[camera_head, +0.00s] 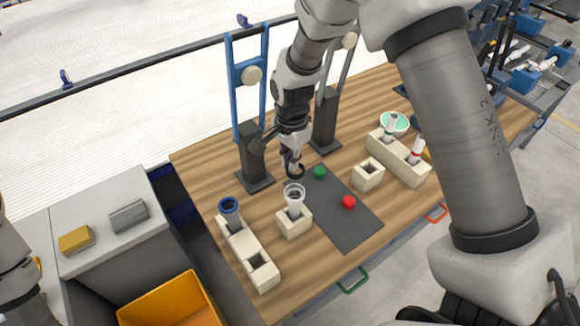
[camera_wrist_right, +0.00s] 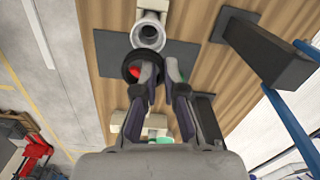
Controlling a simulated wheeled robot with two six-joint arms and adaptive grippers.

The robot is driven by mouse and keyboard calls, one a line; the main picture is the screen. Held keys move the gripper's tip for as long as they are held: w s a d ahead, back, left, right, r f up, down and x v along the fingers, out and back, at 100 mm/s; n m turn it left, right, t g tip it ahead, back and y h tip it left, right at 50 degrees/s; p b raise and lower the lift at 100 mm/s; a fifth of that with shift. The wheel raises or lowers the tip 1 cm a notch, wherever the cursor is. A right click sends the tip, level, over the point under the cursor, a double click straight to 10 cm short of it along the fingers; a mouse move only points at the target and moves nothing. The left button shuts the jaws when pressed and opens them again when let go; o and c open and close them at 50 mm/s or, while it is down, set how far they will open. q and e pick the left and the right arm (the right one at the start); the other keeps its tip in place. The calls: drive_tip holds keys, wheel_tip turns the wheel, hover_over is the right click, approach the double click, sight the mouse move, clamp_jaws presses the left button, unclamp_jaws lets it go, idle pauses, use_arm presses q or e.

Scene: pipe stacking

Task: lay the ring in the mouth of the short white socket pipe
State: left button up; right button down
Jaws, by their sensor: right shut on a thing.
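The short white socket pipe (camera_head: 294,196) stands upright in a small cream block (camera_head: 294,224), its open mouth facing up; it also shows in the right wrist view (camera_wrist_right: 148,35). My right gripper (camera_head: 292,164) is shut on a black ring (camera_head: 296,172), just behind the pipe in the head view. In the right wrist view the ring (camera_wrist_right: 131,72) is held at the fingertips (camera_wrist_right: 158,66), below the pipe mouth in the picture and apart from it. Part of my left arm shows at the left edge; its gripper cannot be made out.
A blue-rimmed pipe (camera_head: 229,208) stands in a long cream block (camera_head: 246,255) at left. A dark mat (camera_head: 340,218) bears green (camera_head: 320,172) and red (camera_head: 348,202) buttons. An empty cream block (camera_head: 368,175) and a pipe rack (camera_head: 400,162) are at right. Dark posts (camera_head: 254,160) stand behind.

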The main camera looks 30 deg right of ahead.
drive_tip(key=b, duration=0.4)
hover_over(290, 191)
wheel_tip(290, 191, down, 4)
drive_tip(key=shift+a+f, duration=0.1)
drive_tip(key=shift+f, duration=0.95)
drive_tip(key=shift+p, duration=0.3)
drive_tip(key=shift+f, duration=0.45)
idle(0.5)
drive_tip(key=shift+p, duration=0.45)
idle(0.5)
drive_tip(key=shift+f+p, duration=0.3)
drive_tip(key=shift+f, duration=0.1)
idle(0.9)
